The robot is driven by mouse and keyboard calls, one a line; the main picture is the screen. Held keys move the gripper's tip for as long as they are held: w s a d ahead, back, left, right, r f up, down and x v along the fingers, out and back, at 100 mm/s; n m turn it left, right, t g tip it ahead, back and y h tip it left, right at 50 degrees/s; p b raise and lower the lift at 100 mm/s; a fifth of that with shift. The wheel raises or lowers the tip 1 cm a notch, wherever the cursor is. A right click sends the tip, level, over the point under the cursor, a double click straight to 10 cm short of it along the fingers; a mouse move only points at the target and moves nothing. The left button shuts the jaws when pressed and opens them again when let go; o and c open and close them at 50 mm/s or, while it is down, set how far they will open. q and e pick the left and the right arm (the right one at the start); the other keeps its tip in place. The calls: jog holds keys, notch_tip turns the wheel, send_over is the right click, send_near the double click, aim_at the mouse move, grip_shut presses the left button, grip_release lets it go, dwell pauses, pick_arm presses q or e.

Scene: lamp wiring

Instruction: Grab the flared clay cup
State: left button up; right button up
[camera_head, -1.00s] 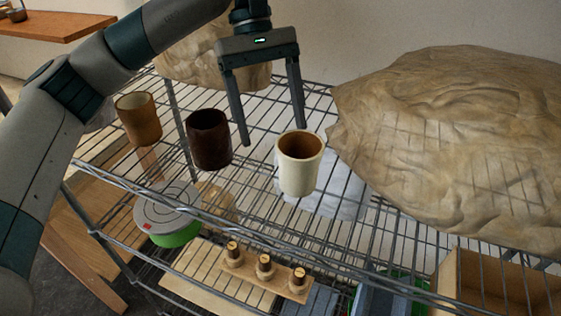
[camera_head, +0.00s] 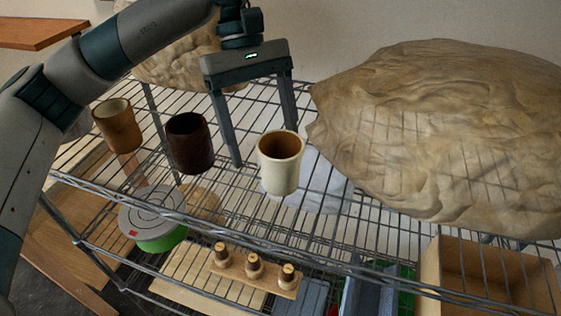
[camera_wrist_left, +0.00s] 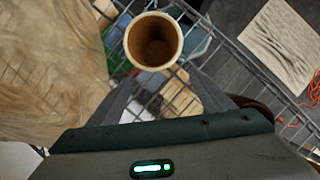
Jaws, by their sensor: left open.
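Three cups stand on the upper wire shelf. The orange-brown cup (camera_head: 117,127) at the left widens towards its rim. The dark brown cup (camera_head: 190,145) in the middle bulges like a barrel. The cream cup (camera_head: 280,172) at the right has a brown inside and narrows slightly downward. My left gripper (camera_head: 264,147) is open and empty, pointing down just behind the cream cup, which hides its right fingertip. In the left wrist view the cream cup (camera_wrist_left: 132,45) lies ahead of the fingers, apparently apart from them. The dark cup is mostly hidden there. My right gripper is out of view.
A large wrinkled tan bundle (camera_head: 440,130) fills the right of the shelf. Another wrapped bundle (camera_head: 175,60) is behind the gripper. Below are a round grey-and-green container (camera_head: 155,215), a wooden block with three pegs (camera_head: 255,275) and an open wooden box (camera_head: 490,275).

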aim_at(289, 182)
pick_arm(q)
jog(key=shift+s+d, duration=0.45)
jog(key=shift+s, duration=0.4)
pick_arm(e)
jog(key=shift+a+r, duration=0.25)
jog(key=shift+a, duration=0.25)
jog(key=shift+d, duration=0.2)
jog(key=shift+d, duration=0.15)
pick_arm(q)
jog(key=shift+s+d, duration=0.2)
jog(key=s, duration=0.1)
jog(key=s+d+p, duration=0.2)
jog(key=s, duration=0.1)
jog(key=shift+d+f, duration=0.1)
jog(key=shift+f, duration=0.5)
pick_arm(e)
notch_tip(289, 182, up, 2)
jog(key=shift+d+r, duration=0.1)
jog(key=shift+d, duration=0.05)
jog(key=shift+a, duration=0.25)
